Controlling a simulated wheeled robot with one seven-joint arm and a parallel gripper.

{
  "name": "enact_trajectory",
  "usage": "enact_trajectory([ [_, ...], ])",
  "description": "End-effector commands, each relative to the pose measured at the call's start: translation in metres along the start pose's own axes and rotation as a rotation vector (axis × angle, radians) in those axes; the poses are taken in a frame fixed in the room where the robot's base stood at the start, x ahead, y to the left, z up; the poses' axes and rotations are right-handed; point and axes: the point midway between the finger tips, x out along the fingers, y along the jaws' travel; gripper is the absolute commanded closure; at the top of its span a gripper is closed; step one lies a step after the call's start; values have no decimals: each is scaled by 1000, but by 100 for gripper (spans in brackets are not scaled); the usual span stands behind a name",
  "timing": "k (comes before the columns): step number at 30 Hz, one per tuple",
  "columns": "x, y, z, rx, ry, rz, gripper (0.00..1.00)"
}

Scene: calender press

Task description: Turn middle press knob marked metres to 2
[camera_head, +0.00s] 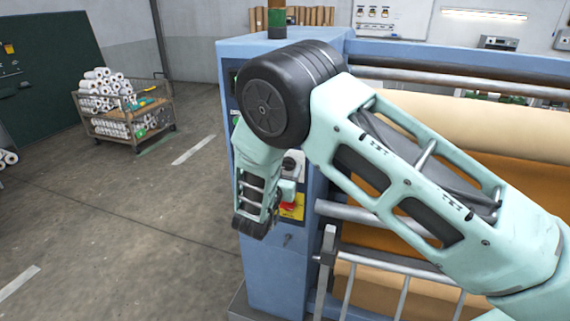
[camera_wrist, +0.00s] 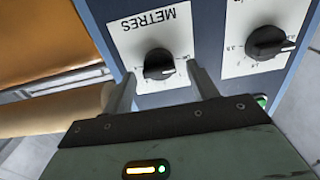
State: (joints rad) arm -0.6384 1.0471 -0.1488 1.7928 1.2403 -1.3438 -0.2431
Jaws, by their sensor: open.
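The black knob (camera_wrist: 158,64) on the white plate marked METRES (camera_wrist: 125,40) shows in the wrist view, with the lettering upside down. My gripper (camera_wrist: 161,70) is open, with one finger left and one finger right of the knob. The fingertips are close to the plate; I cannot tell whether they touch the knob.
A second black knob (camera_wrist: 266,42) on its own white plate is to the right in the wrist view. A green lamp or button (camera_wrist: 261,101) is close to my right finger. The head view shows a red-and-yellow switch (camera_head: 292,208) beside my wrist and a roll cart (camera_head: 125,110).

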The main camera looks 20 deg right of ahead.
Motion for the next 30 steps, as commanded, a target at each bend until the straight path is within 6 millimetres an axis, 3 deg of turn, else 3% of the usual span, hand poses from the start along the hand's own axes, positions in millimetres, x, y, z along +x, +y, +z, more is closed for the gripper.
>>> enact_trajectory([
  [11, 7, 0, 0, -1, 0, -1, 41],
  [12, 7, 0, 0, -1, 0, -1, 44],
  [17, 7, 0, 0, 0, 0, -1, 86],
  [30, 7, 0, 4, 74, 1, 0, 86],
])
